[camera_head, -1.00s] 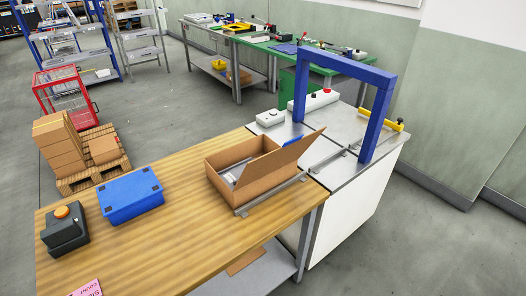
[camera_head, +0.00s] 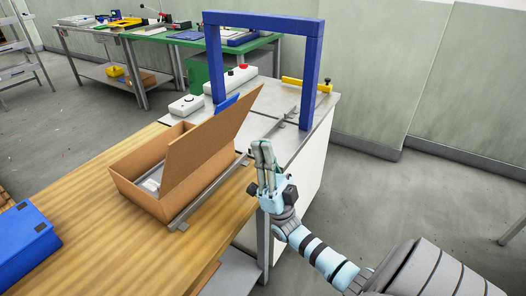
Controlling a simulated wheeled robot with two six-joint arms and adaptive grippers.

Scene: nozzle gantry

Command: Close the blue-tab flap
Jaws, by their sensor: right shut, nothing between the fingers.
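An open cardboard box (camera_head: 145,192) sits on the wooden table, against metal rails. Its blue-tab flap (camera_head: 205,150) stands raised, leaning up and to the right. The blue tab (camera_head: 227,102) is at the flap's upper edge. Something grey and white lies inside the box, partly hidden by the flap. My right gripper (camera_head: 262,145) is shut and empty, fingers pointing up, to the right of the flap and apart from it in the picture. My left gripper is not in view.
A blue gantry frame (camera_head: 213,62) stands over the grey-topped station beyond the box. A white control box with a red button (camera_head: 232,78) and a yellow-ended bar (camera_head: 305,84) lie near it. A blue case (camera_head: 25,240) is at left. Bare tabletop (camera_head: 110,250) lies in front of the box.

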